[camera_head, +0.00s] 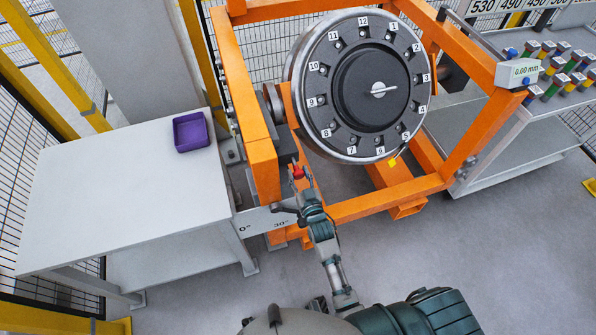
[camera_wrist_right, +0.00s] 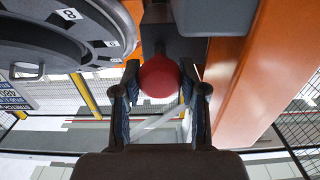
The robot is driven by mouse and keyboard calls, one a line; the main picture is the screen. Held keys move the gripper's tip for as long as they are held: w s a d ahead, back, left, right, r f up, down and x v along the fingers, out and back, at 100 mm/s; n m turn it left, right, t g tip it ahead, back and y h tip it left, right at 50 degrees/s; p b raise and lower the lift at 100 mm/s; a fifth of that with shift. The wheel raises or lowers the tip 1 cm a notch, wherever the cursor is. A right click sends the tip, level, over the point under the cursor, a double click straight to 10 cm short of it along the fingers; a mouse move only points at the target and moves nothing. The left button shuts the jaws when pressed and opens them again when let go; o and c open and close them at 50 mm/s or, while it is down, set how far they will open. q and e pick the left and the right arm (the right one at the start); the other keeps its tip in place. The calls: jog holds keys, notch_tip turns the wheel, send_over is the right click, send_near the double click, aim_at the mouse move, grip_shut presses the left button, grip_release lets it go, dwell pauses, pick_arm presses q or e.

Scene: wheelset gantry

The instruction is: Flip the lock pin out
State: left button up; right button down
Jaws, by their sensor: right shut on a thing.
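The lock pin's red knob (camera_head: 298,172) is at the lower left of the orange frame, beside its upright post. In the right wrist view the round red knob (camera_wrist_right: 158,77) sits between the two fingers of my right gripper (camera_wrist_right: 159,88). My right gripper (camera_head: 301,181) is shut on the knob in the head view, its arm reaching up from the bottom. The pin's shaft is hidden behind the knob and fingers. My left gripper is in neither view.
A wheel (camera_head: 360,90) with numbered plates hangs in the orange frame (camera_head: 258,100), close above my right gripper. A white table (camera_head: 110,190) with a purple tray (camera_head: 191,132) stands left. A grey bench (camera_head: 520,140) with coloured cylinders stands right. Open floor lies lower right.

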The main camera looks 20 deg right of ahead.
jog(key=c, duration=0.7)
grip_release()
jog(key=shift+r, duration=0.1)
jog(key=shift+o, duration=0.2)
jog(key=shift+s, duration=0.1)
jog(key=s, duration=1.2)
jog(key=shift+d, duration=0.15)
jog(key=shift+f, duration=0.2)
